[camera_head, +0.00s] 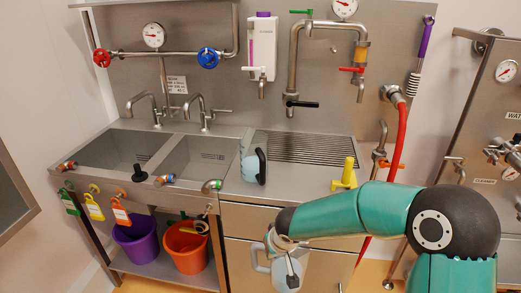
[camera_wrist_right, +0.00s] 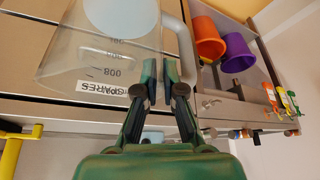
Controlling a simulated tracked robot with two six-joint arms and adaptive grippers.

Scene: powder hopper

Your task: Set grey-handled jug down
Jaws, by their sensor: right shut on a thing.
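The grey-handled jug (camera_head: 281,273) is clear, with pale blue showing inside. It is in front of the cabinet, below the counter's front edge. In the right wrist view the jug (camera_wrist_right: 90,60) shows marks and a white label, and its grey handle (camera_wrist_right: 182,50) runs down beside the fingers. My right gripper (camera_head: 291,268) is shut on the jug; in the wrist view its fingers (camera_wrist_right: 165,90) meet by the handle, partly hiding the grip. A second jug (camera_head: 250,168) with a dark handle stands on the counter. My left gripper is not in view.
Two sink basins (camera_head: 115,150) lie left on the counter. A ribbed drainboard (camera_head: 300,147) lies right, with clear steel before it. Purple (camera_head: 138,240) and orange (camera_head: 187,248) buckets sit on the lower shelf.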

